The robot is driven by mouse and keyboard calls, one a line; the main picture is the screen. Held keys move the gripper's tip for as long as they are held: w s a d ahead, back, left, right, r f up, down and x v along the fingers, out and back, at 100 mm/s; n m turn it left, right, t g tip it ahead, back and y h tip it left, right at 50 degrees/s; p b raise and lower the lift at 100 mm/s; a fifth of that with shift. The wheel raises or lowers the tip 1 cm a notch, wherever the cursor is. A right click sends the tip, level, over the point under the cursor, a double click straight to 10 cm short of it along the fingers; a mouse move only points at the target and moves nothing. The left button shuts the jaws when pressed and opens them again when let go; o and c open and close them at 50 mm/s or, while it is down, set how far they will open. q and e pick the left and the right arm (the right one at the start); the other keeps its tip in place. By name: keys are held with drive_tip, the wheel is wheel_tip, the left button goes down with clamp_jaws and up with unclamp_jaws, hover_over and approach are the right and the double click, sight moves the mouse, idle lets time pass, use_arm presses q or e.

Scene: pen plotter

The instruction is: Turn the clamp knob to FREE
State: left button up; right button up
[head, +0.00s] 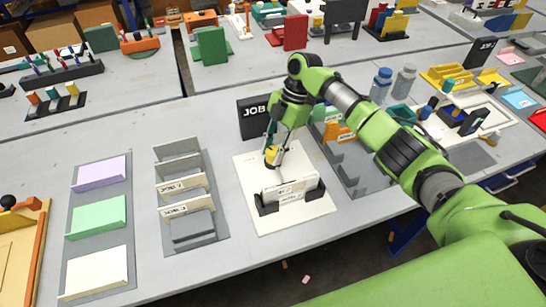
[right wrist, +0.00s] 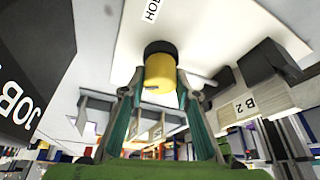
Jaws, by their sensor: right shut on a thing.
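The clamp knob (head: 271,156) is yellow and sits near the back of a white board (head: 290,225). In the right wrist view the yellow knob (right wrist: 160,82) has a black collar and stands between my fingers. My right gripper (head: 272,160) comes down from above and is shut on the knob. Black lettering that reads HO, cut off at the frame edge, shows on the board (right wrist: 150,10) beyond the knob. The knob's pointer and a FREE mark cannot be made out. My left gripper is not in view.
A black JOB sign (head: 253,119) stands just behind the board. A black holder with a pale block (head: 290,194) is in front of the knob. A grey rack with upright plates (head: 187,224) is to the left. Orange parts (head: 340,133) stand close to the right.

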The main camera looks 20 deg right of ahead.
drive_tip(key=shift+n+g+b, duration=0.4)
drive_tip(key=shift+n+b, duration=0.65)
drive_tip(key=shift+n, duration=0.35)
drive_tip(key=shift+h, duration=0.3)
drive_tip(key=o, duration=1.1)
drive_tip(key=v, duration=1.2)
drive_tip(key=shift+r, duration=0.1)
